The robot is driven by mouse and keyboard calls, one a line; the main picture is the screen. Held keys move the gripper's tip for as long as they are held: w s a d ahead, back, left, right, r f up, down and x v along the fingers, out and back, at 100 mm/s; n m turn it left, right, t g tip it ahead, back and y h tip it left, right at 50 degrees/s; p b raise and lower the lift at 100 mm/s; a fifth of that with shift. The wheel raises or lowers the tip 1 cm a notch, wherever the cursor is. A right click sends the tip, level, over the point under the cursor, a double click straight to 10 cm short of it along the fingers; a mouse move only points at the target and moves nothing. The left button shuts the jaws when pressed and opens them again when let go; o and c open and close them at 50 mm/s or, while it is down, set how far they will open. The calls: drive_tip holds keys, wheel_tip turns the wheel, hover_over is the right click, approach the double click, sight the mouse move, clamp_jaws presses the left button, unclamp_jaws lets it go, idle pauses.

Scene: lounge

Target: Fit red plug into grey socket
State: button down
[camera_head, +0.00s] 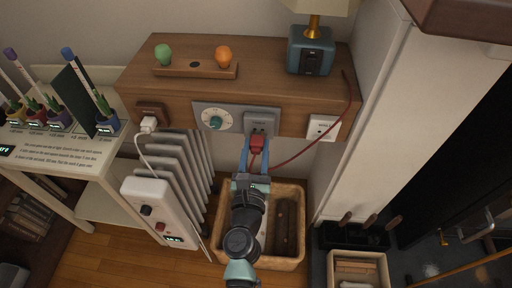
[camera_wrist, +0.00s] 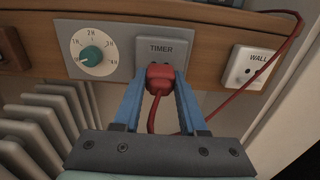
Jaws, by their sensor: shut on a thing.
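The red plug (camera_head: 257,146) is between the blue fingers of my gripper (camera_head: 256,152), which is shut on it. The plug also shows in the wrist view (camera_wrist: 160,77). The grey socket (camera_head: 262,122) is set in the front of the wooden shelf and is marked TIMER in the wrist view (camera_wrist: 160,49). The plug's front face is hidden.
A red cord (camera_head: 308,148) runs right from the plug and up to the lamp (camera_head: 311,50). A white WALL socket (camera_head: 323,127) is right of the grey one, a dial (camera_head: 215,122) left. A radiator (camera_head: 182,170) and a basket (camera_head: 289,261) are below.

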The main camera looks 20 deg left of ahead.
drive_tip(key=shift+x, duration=1.15)
drive_tip(key=shift+c, duration=1.9)
unclamp_jaws()
drive_tip(key=shift+s, duration=0.1)
drive_tip(key=shift+v, duration=2.9)
